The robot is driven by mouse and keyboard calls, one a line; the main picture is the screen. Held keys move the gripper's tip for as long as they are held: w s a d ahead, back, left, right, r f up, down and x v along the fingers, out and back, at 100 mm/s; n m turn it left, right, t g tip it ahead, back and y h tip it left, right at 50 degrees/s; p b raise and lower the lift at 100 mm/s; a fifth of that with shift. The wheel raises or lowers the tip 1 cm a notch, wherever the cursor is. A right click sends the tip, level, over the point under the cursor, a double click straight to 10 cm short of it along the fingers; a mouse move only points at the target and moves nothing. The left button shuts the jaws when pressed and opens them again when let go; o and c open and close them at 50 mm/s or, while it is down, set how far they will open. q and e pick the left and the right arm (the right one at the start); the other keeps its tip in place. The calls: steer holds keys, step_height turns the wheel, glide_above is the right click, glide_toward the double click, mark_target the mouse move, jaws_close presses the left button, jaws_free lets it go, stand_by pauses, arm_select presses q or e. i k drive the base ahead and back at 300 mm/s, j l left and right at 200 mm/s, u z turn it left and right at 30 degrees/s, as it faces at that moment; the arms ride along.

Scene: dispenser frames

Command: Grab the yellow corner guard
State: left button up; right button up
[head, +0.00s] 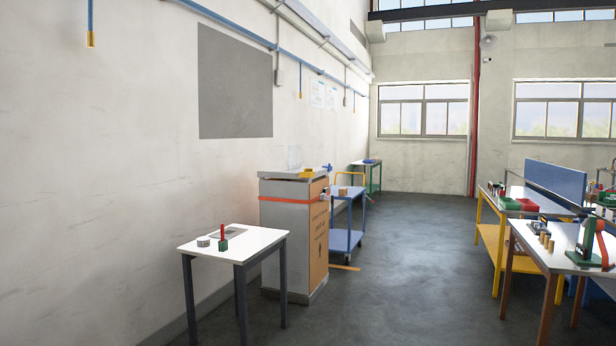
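A small yellow piece (308,172), which looks like the corner guard, lies on top of a tall grey and brown carton (291,235) near the left wall. It is small in the head view, so its exact shape is hard to tell. An orange strap (285,199) runs around the upper part of the carton. A blue item (327,168) sits beside the yellow piece at the carton's right edge. Neither of my grippers is in view.
A small white table (255,239) with a tape roll (203,241) and a red-handled green tool (223,239) stands at front left. A blue cart (345,239) stands behind the carton. Workbenches (562,262) line the right. The grey floor (420,270) between is clear.

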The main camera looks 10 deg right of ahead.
mark_target(307, 173)
steer(key=i+z, duration=0.15)
steer(key=i, duration=0.5)
steer(key=i+z, duration=0.1)
steer(key=i, duration=2.2)
steer(key=i+z, duration=0.1)
steer(key=i, duration=2.2)
steer(key=i+j+z, duration=0.1)
steer(key=i+z, duration=0.15)
steer(key=i, duration=0.15)
steer(key=i+j+z, duration=0.2)
steer(key=i, duration=0.15)
steer(key=i+j+z, duration=0.25)
steer(key=i, duration=0.15)
